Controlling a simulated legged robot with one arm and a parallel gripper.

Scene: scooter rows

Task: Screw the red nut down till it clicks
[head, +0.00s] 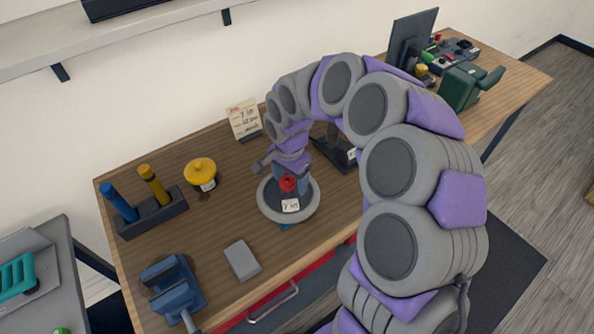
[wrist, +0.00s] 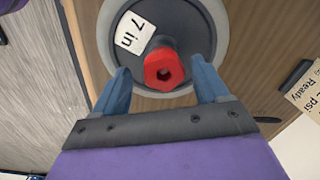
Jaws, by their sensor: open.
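The red nut (head: 288,183) sits at the middle of a round grey wheel (head: 267,203) on the wooden workbench. It also shows in the wrist view (wrist: 163,70), with a dark hole in its top. A white label (wrist: 133,33) reading "7 in" lies on the wheel beside the nut. My gripper (wrist: 163,82) is open, with one blue finger on each side of the nut. I see gaps between the fingers and the nut, and the nut is not gripped. In the head view my arm partly hides the gripper.
A blue vise (head: 172,288), a grey block (head: 242,260), a yellow-lidded jar (head: 201,174) and a holder (head: 152,215) with blue and yellow tools stand on the left of the workbench (head: 225,220). A note card (head: 244,118) stands behind. A monitor (head: 412,40) and green device (head: 462,88) are at the right.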

